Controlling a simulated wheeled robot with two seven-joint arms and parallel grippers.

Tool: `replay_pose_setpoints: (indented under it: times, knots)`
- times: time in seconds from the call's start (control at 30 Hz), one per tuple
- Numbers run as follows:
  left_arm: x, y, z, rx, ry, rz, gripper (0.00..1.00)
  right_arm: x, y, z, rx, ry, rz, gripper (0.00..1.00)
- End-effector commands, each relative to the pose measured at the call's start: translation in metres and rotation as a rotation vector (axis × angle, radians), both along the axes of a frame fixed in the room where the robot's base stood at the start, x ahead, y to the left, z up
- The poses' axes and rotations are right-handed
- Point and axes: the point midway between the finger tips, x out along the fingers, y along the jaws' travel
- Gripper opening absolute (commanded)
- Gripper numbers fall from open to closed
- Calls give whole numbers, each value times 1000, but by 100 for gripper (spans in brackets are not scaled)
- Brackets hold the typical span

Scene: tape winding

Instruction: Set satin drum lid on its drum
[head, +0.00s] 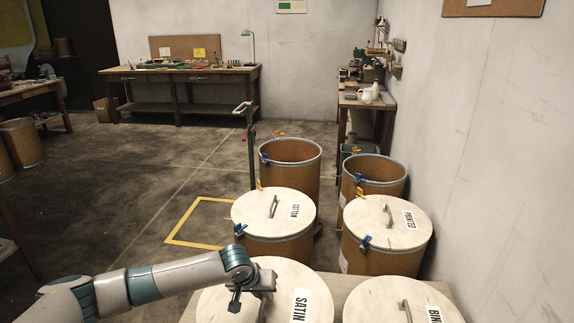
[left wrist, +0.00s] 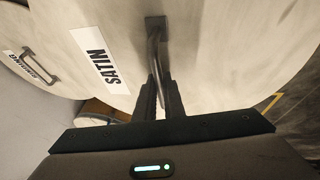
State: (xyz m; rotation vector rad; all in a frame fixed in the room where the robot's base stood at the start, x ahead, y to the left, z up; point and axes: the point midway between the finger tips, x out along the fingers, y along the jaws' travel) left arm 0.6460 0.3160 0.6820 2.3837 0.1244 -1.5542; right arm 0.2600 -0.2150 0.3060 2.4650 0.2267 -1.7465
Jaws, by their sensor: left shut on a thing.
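The satin lid (head: 284,293) is a pale round disc with a SATIN label, at the bottom of the head view. It also fills much of the left wrist view (left wrist: 210,45). My left gripper (head: 262,290) is over the lid, shut on its bar handle (left wrist: 155,55), which runs between the two fingers. Two open brown drums stand at the back, a left one (head: 291,175) and a right one (head: 377,184). I cannot read any name on them, so I cannot tell which is the satin drum. My right gripper is out of view.
A drum with the COTTON lid (head: 258,207) and one with the PRINTED lid (head: 370,222) stand between me and the open drums. Another lid (head: 375,300) lies right of the satin lid, over a wooden surface (head: 345,284). A green post (head: 251,160) rises beside the drums.

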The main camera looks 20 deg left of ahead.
Motion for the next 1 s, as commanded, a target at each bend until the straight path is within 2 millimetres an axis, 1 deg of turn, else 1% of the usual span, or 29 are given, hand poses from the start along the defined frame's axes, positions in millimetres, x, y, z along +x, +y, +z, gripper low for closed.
replay_pose_setpoints:
  times: [0.27, 0.37, 0.47, 0.57, 0.67, 0.8, 0.9, 1.0]
  knots:
    - [1, -1, 2, -2, -3, -2, 0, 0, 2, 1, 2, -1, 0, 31]
    - [-2, -6, 6, -4, -1, -12, 0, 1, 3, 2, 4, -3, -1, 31]
    - [-10, -18, 13, -8, 3, -35, 0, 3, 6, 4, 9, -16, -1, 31]
    - [-23, -34, 25, -13, 9, -70, 0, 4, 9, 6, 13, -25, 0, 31]
    - [-41, -55, 41, -18, 14, -118, 0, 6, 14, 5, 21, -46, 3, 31]
    - [-72, -83, 70, -20, 14, -195, 0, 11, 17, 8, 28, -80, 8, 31]
    - [-93, -96, 89, -16, 11, -241, 0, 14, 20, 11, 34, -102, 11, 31]
    - [-110, -105, 105, -10, 5, -279, 0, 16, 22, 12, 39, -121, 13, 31]
